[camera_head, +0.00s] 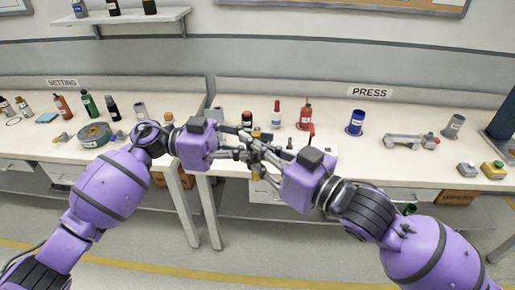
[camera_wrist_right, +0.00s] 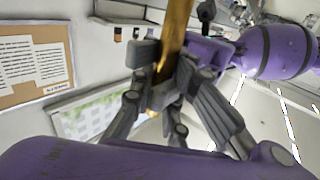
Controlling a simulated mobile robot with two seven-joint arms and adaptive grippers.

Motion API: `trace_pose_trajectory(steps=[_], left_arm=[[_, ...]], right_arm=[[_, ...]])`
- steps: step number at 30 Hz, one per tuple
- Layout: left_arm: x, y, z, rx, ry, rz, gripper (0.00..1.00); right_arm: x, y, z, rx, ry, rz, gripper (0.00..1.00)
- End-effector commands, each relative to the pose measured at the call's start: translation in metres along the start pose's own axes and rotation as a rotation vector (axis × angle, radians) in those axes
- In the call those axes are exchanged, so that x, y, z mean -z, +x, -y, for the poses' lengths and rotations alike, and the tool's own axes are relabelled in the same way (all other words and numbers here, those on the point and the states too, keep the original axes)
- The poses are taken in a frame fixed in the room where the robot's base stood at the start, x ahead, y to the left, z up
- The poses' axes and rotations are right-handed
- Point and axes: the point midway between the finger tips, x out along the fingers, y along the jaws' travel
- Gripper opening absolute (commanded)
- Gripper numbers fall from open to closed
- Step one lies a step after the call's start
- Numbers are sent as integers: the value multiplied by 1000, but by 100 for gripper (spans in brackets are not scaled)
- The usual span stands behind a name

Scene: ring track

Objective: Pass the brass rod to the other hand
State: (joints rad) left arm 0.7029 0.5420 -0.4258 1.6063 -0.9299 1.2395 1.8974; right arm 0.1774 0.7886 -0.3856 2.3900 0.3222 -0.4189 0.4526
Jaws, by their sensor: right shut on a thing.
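The brass rod (camera_wrist_right: 176,35) stands out of my right gripper's jaws in the right wrist view, running up past the top edge. In the head view only a small gold piece of the rod (camera_head: 256,173) shows among the fingers. My right gripper (camera_head: 262,155) is shut on the rod; its fingers (camera_wrist_right: 163,95) close around it in the wrist view. My left gripper (camera_head: 243,145) reaches in from the left, its fingers spread apart at the rod. Overlapping fingers hide whether they touch it. The left gripper's purple body also shows behind the rod in the wrist view.
Both grippers are in the air before the benches. The setting bench (camera_head: 30,142) carries bottles and a round green-grey tin (camera_head: 94,134).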

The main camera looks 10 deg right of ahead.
Motion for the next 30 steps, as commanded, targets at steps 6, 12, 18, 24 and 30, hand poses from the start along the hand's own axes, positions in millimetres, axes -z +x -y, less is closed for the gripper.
trace_pose_trajectory(steps=[6, 12, 18, 24, 30], left_arm=[[1, 0, 0, 1, 1, -1, 0], [1, 0, 0, 1, 1, -1, 0], [1, 0, 0, 1, 1, -1, 0], [1, 0, 0, 1, 1, -1, 0], [1, 0, 0, 1, 1, -1, 0]], right_arm=[[1, 0, 0, 0, 0, -1, 18], [0, 0, 0, 0, 0, -1, 36], [0, 0, 0, 0, 0, 0, 36], [-1, -15, 0, 0, 0, 2, 36], [-1, -49, 0, -1, -1, 4, 36]])
